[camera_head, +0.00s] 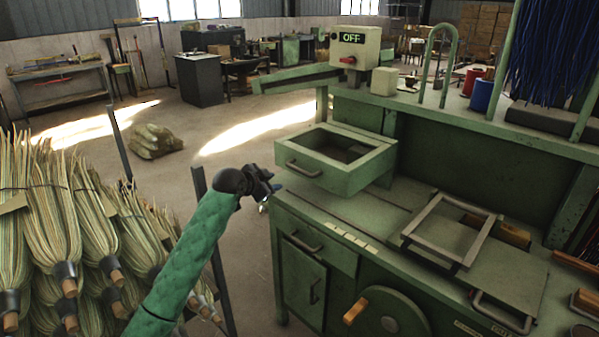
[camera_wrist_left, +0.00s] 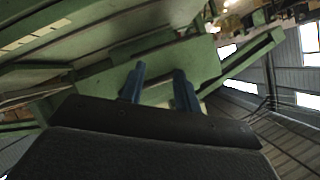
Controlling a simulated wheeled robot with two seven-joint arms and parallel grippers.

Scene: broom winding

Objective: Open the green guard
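The green guard (camera_head: 345,178) is a box-like cover with a framed opening in its top and a dark bar handle (camera_head: 304,168) on its front. It sits at the left end of the green machine bench (camera_head: 375,205). My left gripper (camera_head: 266,192) is just left of the guard, a little below the handle and apart from it. In the left wrist view its two blue fingers (camera_wrist_left: 160,85) are spread with nothing between them. My right gripper is not in view.
Broom heads (camera_head: 80,215) are stacked at the left behind dark posts (camera_head: 200,190). A control box (camera_head: 356,46) reading OFF stands above the guard. A metal frame (camera_head: 447,228) lies on the bench to the right. Open floor lies behind my left arm.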

